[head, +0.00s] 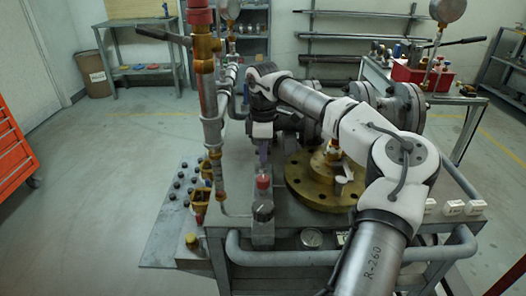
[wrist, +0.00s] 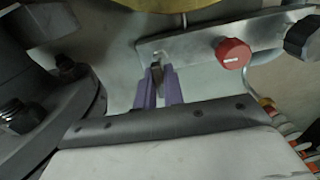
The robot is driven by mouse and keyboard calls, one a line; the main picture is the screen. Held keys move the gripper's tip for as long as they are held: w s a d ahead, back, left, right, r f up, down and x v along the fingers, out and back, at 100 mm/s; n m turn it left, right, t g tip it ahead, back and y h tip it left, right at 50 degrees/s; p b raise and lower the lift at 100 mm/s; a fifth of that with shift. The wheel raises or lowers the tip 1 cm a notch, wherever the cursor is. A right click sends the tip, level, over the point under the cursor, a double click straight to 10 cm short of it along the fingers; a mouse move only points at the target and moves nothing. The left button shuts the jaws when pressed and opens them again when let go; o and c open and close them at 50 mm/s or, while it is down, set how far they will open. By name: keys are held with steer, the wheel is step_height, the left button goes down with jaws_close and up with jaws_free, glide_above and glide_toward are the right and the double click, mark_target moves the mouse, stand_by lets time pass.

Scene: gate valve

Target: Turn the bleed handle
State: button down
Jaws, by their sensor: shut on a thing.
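My gripper (head: 263,154) points down at the far end of the grey panel, beyond its red knob. In the wrist view its two purple fingers (wrist: 161,82) are shut on a small dark metal handle (wrist: 157,72), which I take to be the bleed handle. The handle sits at one end of the metal panel (wrist: 190,44). Most of it is hidden between the fingers, and its angle is hard to tell. In the head view my gripper hides the handle.
A red knob (head: 263,182) and a black knob (head: 263,211) stand on the same panel, close to my gripper. A vertical pipe (head: 208,110) rises on the left. A brass flange (head: 318,192) lies to the right, and dark flanged pipework crowds the wrist view's left.

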steer(key=c, duration=1.5)
jaws_free()
steer(key=shift+r, duration=0.15)
step_height(320, 180, up, 14)
steer(key=shift+f, duration=0.2)
